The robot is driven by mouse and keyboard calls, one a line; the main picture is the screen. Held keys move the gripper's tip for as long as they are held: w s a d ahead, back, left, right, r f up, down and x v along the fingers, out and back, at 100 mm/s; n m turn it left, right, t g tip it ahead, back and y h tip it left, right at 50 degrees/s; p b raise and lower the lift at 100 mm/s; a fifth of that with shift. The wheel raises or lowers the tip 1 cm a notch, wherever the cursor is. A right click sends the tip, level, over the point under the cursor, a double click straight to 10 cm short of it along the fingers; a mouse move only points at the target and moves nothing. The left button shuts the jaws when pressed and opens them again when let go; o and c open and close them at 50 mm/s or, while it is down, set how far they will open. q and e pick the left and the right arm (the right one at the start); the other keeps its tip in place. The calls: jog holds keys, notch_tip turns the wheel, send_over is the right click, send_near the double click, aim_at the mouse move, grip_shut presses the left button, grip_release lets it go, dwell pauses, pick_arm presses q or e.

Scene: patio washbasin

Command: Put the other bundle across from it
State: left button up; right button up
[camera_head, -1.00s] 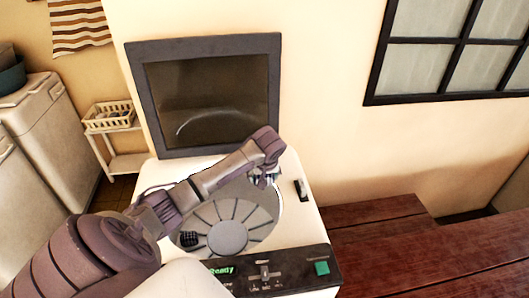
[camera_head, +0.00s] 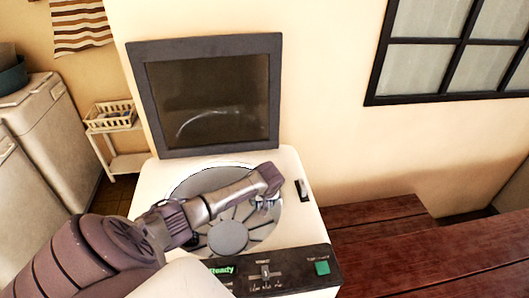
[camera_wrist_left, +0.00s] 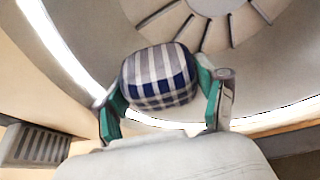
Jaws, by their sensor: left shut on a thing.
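My left gripper (camera_wrist_left: 165,112) is shut on a bundle of blue, white and grey checked cloth (camera_wrist_left: 160,77). In the head view my left gripper (camera_head: 264,202) is at the right side of the round drum (camera_head: 228,237) of the open white machine. The drum has a central hub with radial ribs, which also shows in the left wrist view (camera_wrist_left: 212,6). I cannot tell whether the held bundle touches the drum. A dark bundle (camera_head: 191,243) sits at the drum's left side, mostly hidden by my arm. My right gripper is not in view.
The machine's lid (camera_head: 205,95) stands open behind the drum. A front panel with a green display (camera_head: 221,270) and a green button (camera_head: 322,268) borders it. A dark wooden bench (camera_head: 400,235) is at the right; a shelf with a basket (camera_head: 110,115) is at the left.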

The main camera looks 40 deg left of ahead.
pick_arm(q)
notch_tip(320, 180, down, 12)
jog(key=b, duration=0.9)
jog(key=shift+f, duration=0.2)
jog(key=shift+f+b, duration=1.25)
jog(key=shift+f, duration=0.6)
jog(key=o, duration=1.4)
jog(key=shift+w+r, duration=0.1)
jog(key=shift+w, duration=0.05)
jog(key=shift+d, duration=0.1)
